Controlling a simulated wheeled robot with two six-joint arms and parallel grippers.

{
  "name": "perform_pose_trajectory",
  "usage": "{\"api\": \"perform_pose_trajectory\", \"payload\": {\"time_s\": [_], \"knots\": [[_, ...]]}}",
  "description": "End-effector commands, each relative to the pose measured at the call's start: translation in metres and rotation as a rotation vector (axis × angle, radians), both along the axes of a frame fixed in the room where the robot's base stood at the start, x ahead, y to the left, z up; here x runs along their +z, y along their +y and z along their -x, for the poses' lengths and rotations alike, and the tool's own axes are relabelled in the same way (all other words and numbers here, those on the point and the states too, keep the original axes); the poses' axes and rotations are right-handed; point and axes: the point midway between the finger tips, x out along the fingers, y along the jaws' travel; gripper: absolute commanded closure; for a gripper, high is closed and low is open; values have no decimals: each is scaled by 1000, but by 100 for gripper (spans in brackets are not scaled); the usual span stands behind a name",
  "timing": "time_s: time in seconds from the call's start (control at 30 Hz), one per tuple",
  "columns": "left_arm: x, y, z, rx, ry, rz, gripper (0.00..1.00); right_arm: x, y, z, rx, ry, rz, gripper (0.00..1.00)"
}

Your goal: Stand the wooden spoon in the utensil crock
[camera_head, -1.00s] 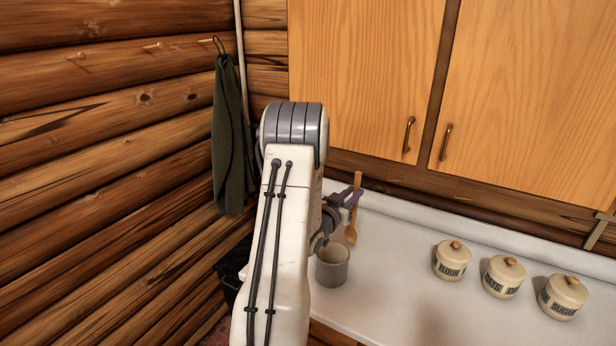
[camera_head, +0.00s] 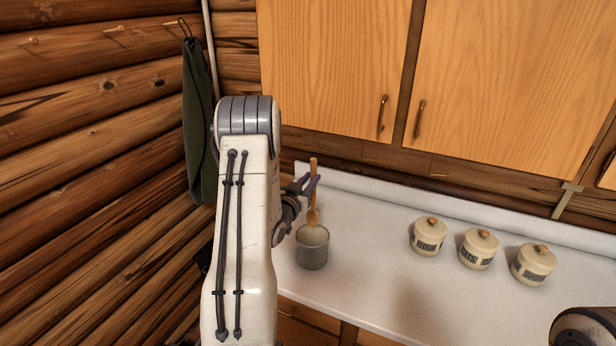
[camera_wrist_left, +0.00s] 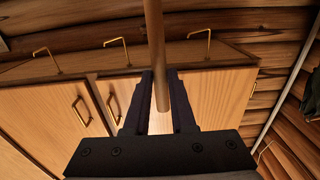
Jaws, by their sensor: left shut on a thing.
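The wooden spoon (camera_head: 313,216) is near upright, bowl down, in the head view. My left gripper (camera_head: 311,187) is shut on its handle. The handle also shows in the left wrist view (camera_wrist_left: 155,45), running between the two dark fingers (camera_wrist_left: 160,95). The grey utensil crock (camera_head: 312,254) stands upright on the counter, with its mouth open upward. The spoon's bowl appears just at the crock's back rim in the picture. I cannot tell whether it is above the mouth or behind it. My right gripper is not in view.
Three cream canisters (camera_head: 428,237) stand in a row on the white counter (camera_head: 380,270), right of the crock. Wooden cabinets (camera_head: 340,70) hang above the counter. A dark green cloth (camera_head: 197,125) hangs on the log wall at left. The counter between crock and canisters is clear.

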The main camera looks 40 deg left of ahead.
Motion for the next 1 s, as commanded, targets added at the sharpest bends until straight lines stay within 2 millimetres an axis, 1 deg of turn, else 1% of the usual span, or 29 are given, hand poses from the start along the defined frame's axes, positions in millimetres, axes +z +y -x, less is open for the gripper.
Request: {"api": "perform_pose_trajectory", "payload": {"time_s": [0.03, 0.23, 0.3, 1.0], "knots": [[-6, 0, 0, 0, 0, 0, 100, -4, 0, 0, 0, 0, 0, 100], [-22, 1, 0, 1, 0, 1, 100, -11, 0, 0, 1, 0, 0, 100], [-30, 1, 0, 1, -1, 0, 100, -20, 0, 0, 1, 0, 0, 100], [-85, 1, 0, 1, -1, 0, 100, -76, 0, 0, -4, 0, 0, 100]]}}
